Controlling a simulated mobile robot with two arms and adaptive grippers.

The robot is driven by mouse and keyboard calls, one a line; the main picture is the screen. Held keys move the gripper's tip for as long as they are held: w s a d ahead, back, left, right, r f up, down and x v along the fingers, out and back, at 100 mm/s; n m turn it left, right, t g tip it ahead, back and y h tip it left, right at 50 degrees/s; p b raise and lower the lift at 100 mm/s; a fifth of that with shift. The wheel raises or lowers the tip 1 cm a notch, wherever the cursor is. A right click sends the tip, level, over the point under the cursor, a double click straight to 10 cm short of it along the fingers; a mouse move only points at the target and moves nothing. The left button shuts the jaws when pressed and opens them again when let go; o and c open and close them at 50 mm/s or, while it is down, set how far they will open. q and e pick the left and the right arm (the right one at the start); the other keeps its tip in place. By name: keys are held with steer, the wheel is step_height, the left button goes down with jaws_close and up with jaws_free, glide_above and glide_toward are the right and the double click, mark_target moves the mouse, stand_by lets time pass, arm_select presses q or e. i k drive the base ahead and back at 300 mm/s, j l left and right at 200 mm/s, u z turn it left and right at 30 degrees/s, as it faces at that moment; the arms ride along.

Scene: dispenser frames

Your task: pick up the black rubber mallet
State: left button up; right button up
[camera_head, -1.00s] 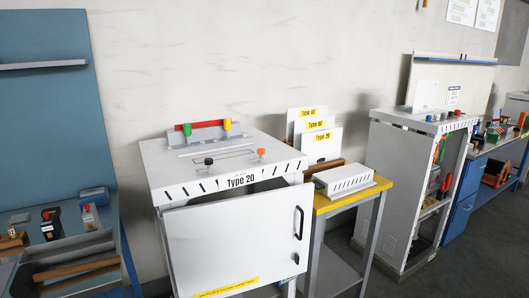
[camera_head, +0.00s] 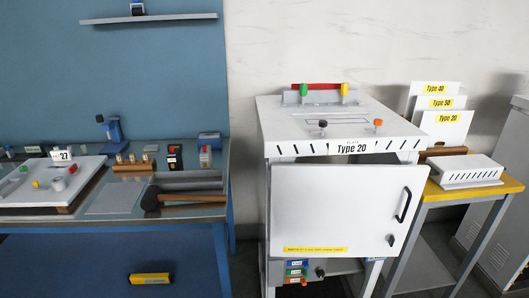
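The black rubber mallet lies on the blue workbench near its front edge, right of the bench's middle. Its black head (camera_head: 151,198) is at the left end, and its brown handle (camera_head: 193,197) points right, roughly along the front edge. A grey metal tray (camera_head: 188,180) is just behind the handle. Neither of my grippers is in view.
Left on the workbench (camera_head: 130,212) are a flat grey plate and a white panel (camera_head: 45,185) marked 27. Behind the mallet stand small red and black devices (camera_head: 175,158). Right of the bench is the Type 20 cabinet (camera_head: 340,205), its white door facing me.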

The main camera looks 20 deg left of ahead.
mark_target(153, 195)
steer(key=u, duration=1.35)
